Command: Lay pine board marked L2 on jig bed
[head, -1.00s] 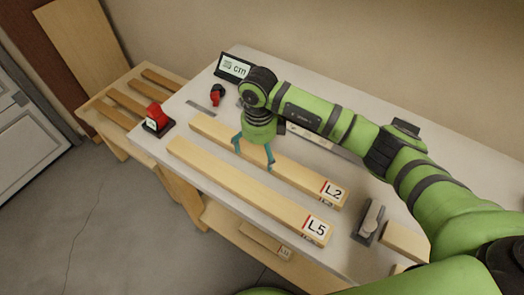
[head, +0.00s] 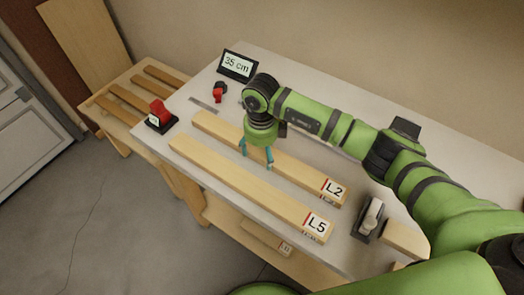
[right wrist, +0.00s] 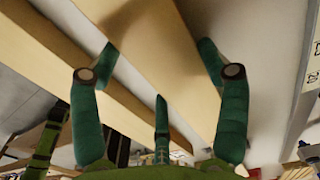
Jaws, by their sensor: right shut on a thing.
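The pine board marked L2 (head: 300,170) lies lengthwise on the pale bench top, its label at the near right end. My right gripper (head: 257,158) is over its middle from above, with the fingers shut on its two sides. In the right wrist view the fingers (right wrist: 160,70) straddle a pale board (right wrist: 165,40). I cannot tell whether the board is clear of the bench. A second board marked L5 (head: 250,187) lies parallel in front of it, apart from the fingers. My left gripper is not in view. I cannot tell for sure which surface is the jig bed.
A low wooden stand with slats (head: 136,101) adjoins the bench's left end. A red device on a black base (head: 160,114), a display reading 35 cm (head: 237,66) and a small red-and-black item (head: 220,92) stand on the bench's left part. A hand plane (head: 370,218) stands right of L2.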

